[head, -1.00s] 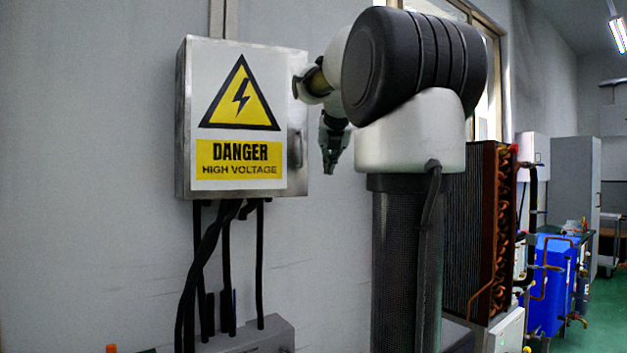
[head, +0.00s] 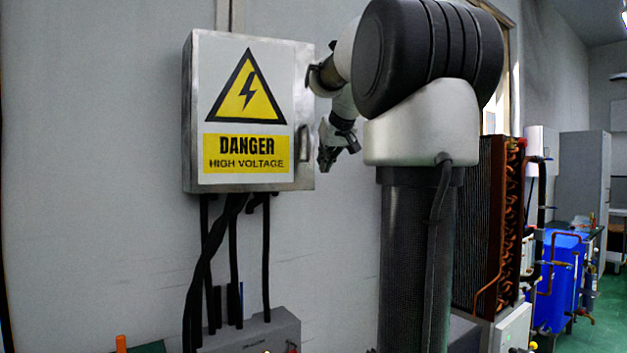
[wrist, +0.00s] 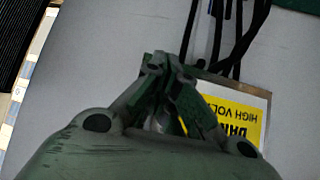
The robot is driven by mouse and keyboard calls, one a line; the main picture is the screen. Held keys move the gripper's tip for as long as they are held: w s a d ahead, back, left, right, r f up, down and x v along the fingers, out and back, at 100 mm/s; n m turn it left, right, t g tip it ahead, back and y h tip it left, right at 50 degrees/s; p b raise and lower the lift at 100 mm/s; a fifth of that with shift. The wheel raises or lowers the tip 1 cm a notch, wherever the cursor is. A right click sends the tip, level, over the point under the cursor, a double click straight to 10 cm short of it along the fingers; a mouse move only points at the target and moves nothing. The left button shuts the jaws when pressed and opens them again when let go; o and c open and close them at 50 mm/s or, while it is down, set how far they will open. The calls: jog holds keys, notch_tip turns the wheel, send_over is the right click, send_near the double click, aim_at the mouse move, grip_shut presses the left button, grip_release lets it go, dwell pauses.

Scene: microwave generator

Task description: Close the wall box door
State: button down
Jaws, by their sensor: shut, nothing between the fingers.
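The wall box (head: 187,115) is a grey metal box on the wall in the head view. Its door (head: 302,100) carries a yellow danger high voltage sign and a dark handle (head: 304,144) at its right edge. The door lies flat over the box front and looks shut; I see no gap. My gripper (head: 325,166) is just right of the door's lower right edge, apart from it in the picture, fingers pointing down. In the wrist view my gripper (wrist: 166,62) has its fingertips together and empty, with the upside-down sign (wrist: 236,115) behind to the right.
Black cables (head: 235,255) hang from the box to a lower grey box (head: 250,332). A finned radiator unit (head: 490,235) stands at the right, with blue equipment (head: 558,280) beyond it. The wall left of the box is bare.

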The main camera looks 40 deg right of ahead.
aim_at(311, 182)
jog(key=x, duration=0.4)
jog(key=r+x, duration=0.1)
jog(key=x, duration=0.3)
jog(key=w+x, duration=0.1)
jog(key=x, duration=0.3)
jog(key=shift+w+d+r, duration=0.1)
jog(key=shift+w+d, duration=0.1)
jog(key=shift+w, duration=0.05)
jog(key=shift+w+d, duration=0.15)
jog(key=shift+w, duration=0.3)
